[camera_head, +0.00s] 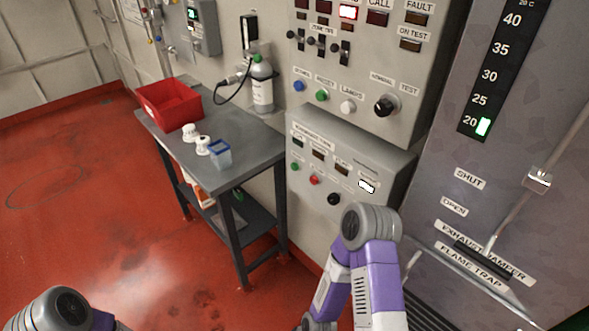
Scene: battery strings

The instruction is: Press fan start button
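A grey wall cabinet carries a lower sloped panel (352,152) with a green button (295,166), a red button (314,180) and a black knob (334,198) in a row. The labels here are too small to read, so I cannot confirm which is the fan start button. My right arm, purple and grey, rises in front of the cabinet below the knob. Only a joint of my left arm shows at the bottom left. Neither gripper's fingers are visible.
The upper panel (362,75) has blue, green and white buttons, toggle switches and a black selector. A damper lever (539,180) stands at right. Red floor is open at left.

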